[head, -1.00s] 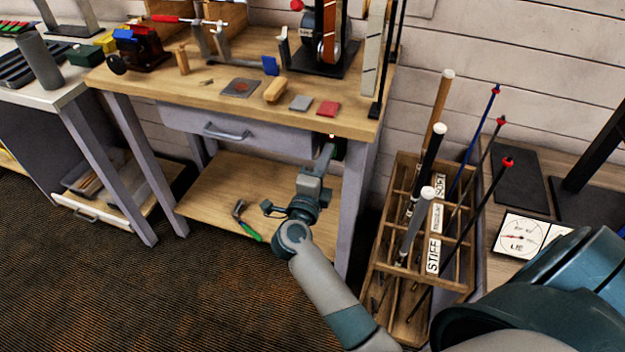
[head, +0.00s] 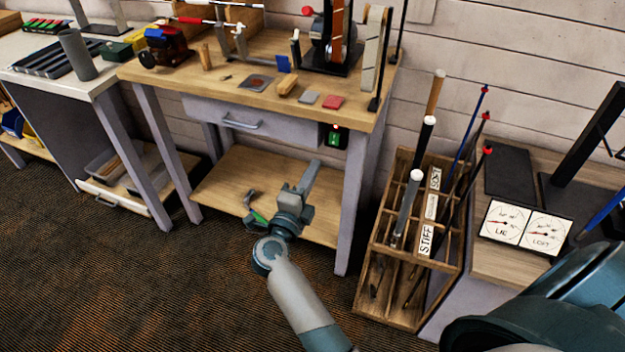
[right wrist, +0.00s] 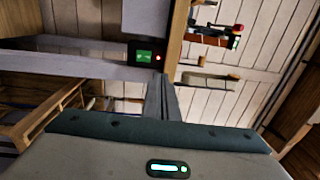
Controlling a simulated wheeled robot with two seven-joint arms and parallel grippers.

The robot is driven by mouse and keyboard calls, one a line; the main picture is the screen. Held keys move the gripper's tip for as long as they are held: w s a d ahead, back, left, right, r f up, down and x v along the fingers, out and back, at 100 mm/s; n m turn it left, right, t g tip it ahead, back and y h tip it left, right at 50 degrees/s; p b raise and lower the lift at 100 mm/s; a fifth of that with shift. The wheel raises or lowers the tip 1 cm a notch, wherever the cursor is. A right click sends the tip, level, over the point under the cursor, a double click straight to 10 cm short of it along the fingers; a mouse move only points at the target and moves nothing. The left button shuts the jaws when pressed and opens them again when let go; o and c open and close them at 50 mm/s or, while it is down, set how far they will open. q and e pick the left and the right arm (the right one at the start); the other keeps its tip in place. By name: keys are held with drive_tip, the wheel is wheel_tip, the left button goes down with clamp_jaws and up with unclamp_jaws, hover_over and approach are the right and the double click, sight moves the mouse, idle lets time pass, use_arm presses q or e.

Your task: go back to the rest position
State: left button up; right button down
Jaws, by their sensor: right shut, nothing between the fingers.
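My right gripper (head: 309,178) is in front of the workbench, below the level of its top and over the lower shelf in the head view. Its fingers are together with nothing between them. In the right wrist view the closed fingers (right wrist: 163,97) point toward the bench's underside. A switch box (head: 335,137) with a green face and a small red light is fixed under the bench top, right of the drawer. It also shows in the right wrist view (right wrist: 146,57), apart from the fingers. My left gripper is not in view.
The workbench top (head: 225,76) carries a vise, blocks and a belt sander. A wooden rack (head: 372,262) of club shafts stands to the right, near my right arm. Open floor lies left.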

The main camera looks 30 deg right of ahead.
drive_tip(key=shift+s+a, duration=0.15)
drive_tip(key=shift+a, duration=0.05)
idle(0.6)
